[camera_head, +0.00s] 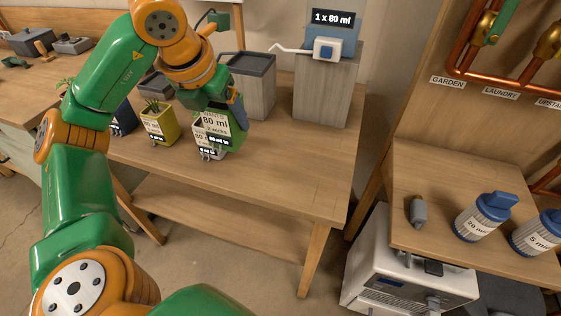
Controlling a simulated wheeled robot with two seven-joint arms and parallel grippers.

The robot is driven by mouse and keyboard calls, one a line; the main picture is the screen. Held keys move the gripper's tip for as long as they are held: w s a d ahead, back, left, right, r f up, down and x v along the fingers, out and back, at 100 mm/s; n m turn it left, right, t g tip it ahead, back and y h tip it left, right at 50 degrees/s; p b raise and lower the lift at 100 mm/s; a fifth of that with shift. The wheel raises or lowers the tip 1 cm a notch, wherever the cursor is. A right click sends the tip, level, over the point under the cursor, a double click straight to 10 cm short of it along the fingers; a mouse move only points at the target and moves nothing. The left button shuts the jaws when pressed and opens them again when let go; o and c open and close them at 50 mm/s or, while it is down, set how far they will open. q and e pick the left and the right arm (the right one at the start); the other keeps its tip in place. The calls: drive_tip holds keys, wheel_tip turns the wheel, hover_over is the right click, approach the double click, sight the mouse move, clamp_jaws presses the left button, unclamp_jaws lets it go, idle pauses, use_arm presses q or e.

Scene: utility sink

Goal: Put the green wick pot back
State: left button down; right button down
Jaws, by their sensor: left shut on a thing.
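The gripper and arm hide the pot's top. I cannot tell whether its base touches the bench or hangs slightly above. My right gripper is not in view.
A yellow pot (159,127) and a dark blue pot (123,120) stand left of it. Behind are a grey bin (259,88) and a dispenser reading 1 x 80 ml (333,40) on a grey stand (322,95). The bench's (300,165) front right is clear.

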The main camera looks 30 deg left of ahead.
use_arm(q)
drive_tip(key=w+d+f, duration=0.1)
drive_tip(key=w+f, duration=0.1)
drive_tip(key=f, duration=0.1)
drive_tip(key=w+d+f+p, duration=0.1)
drive_tip(key=w+d+f, duration=0.1)
drive_tip(key=f, duration=0.1)
drive_tip(key=w+d+f, duration=0.2)
drive_tip(key=w+f, duration=0.1)
drive_tip(key=f, duration=0.1)
drive_tip(key=shift+p, duration=0.3)
drive_tip(key=shift+f, duration=0.3)
drive_tip(key=shift+d+f, duration=0.1)
unclamp_jaws()
drive_tip(key=v, duration=1.2)
drive_tip(key=shift+p, duration=0.3)
